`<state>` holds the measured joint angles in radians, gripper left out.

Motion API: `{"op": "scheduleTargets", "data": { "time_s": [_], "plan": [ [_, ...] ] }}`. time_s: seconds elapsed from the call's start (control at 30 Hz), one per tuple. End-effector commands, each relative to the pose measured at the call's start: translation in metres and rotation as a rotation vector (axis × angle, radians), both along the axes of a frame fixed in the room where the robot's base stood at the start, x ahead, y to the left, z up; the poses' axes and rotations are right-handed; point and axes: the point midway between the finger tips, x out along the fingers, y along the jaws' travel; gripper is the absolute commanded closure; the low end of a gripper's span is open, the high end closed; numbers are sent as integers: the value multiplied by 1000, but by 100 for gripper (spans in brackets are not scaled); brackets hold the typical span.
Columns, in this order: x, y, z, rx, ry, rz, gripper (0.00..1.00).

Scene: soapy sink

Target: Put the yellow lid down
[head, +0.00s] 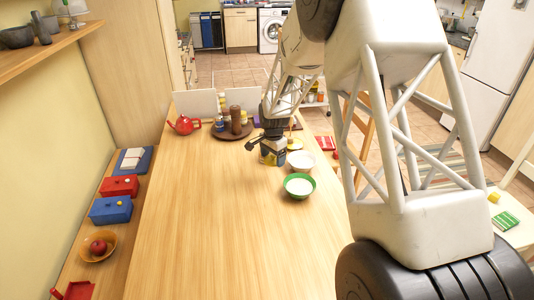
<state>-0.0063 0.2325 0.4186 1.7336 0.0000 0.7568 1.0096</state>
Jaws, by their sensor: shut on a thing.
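My gripper (267,141) is over the far right part of the wooden table, pointing down, its black fingers small in the head view. It is shut on what appears to be the yellow lid (295,143), a small yellow disc showing just right of the fingers. The exact contact is hidden by the hand. A canister (272,153) with a dark and yellow label is directly below the fingers; I cannot tell whether they touch it.
A white bowl (301,160) and a green bowl (299,186) with white contents are close on the right. The table's near middle (220,230) is clear.

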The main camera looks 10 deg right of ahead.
Motion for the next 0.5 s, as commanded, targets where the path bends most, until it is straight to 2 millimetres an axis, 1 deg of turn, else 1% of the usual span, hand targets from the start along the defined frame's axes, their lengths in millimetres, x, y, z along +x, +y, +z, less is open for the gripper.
{"op": "scheduleTargets", "data": {
  "time_s": [0.17,0.27,0.5],
  "plan": [
    [10,1,0,0,1,2,43],
    [20,1,1,0,0,4,43],
    [54,3,3,0,0,11,43]
  ]
}}
